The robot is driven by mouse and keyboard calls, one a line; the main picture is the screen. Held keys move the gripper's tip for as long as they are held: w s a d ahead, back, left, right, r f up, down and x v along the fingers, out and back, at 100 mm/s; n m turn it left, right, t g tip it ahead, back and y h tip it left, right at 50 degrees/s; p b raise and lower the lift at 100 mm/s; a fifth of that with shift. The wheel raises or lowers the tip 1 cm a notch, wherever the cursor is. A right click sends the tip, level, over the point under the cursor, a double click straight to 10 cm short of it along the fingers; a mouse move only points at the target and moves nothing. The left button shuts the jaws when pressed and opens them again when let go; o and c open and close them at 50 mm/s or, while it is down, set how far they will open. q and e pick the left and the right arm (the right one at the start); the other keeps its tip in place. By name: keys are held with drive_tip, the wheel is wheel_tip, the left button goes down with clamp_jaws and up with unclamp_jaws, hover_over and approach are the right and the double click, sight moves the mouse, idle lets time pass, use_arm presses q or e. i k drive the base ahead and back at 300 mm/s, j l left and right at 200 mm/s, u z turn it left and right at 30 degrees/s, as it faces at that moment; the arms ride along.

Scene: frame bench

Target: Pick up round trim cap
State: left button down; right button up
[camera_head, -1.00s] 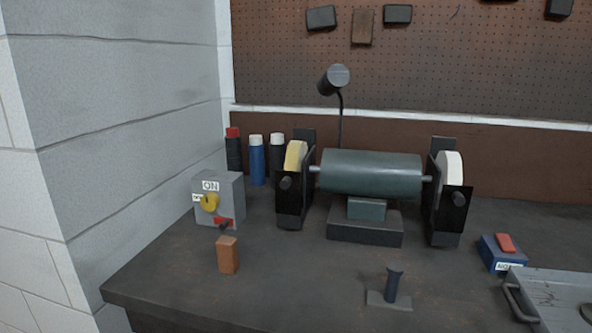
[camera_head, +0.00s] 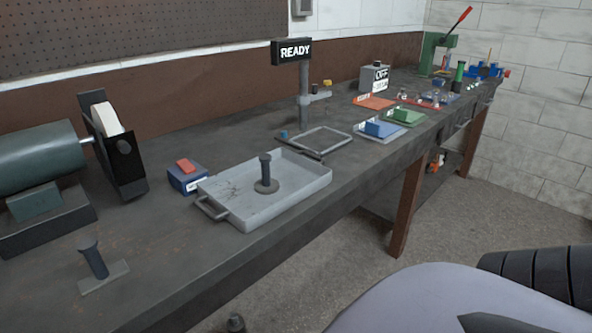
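I cannot make out with certainty which thing is the round trim cap. A dark post with a round base (camera_head: 266,178) stands upright in a grey metal tray (camera_head: 305,187) on the bench. A similar dark post on a flat rectangular foot (camera_head: 94,262) stands at the bench's front left. Small parts farther along the bench are too small to tell apart. Neither of my grippers shows in this view.
The bench grinder (camera_head: 40,165) is at the left. A blue box with a red top (camera_head: 186,176) sits beside the tray. A READY sign (camera_head: 291,52) stands behind. Farther right are a square frame (camera_head: 318,141), coloured trays and a green press (camera_head: 436,54).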

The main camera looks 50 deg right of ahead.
sight(268, 185)
drive_tip(key=z, duration=1.2)
